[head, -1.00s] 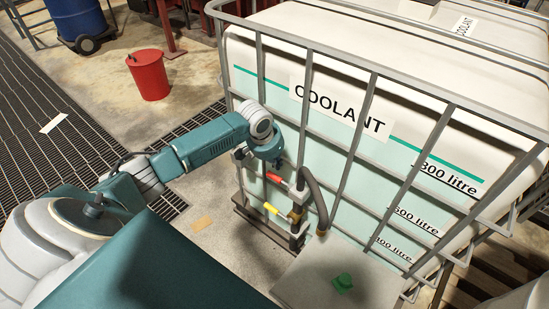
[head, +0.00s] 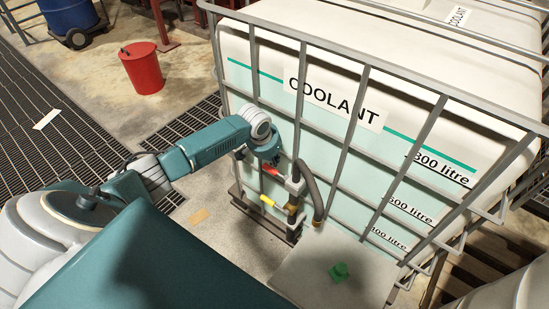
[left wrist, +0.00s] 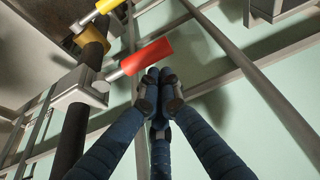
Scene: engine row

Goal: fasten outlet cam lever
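A lever with a red handle (head: 271,170) sits on the outlet fitting low on the coolant tank. A lever with a yellow handle (head: 267,200) sits below it. My left gripper (head: 275,160) is at the red handle, its fingers mostly hidden in the head view. In the left wrist view the red handle (left wrist: 147,57) points up and right from a grey block (left wrist: 82,88) on a dark pipe. The blue fingers of my left gripper (left wrist: 160,76) are drawn together, tips just below the handle's free end; whether they touch it I cannot tell. My right gripper is out of view.
The caged white coolant tank (head: 333,103) fills the right side, its bars close around the outlet. A dark hose (head: 312,190) curves down beside the fitting. A pale box top (head: 310,275) with a green piece (head: 339,271) stands in front. A red bin (head: 142,70) stands behind.

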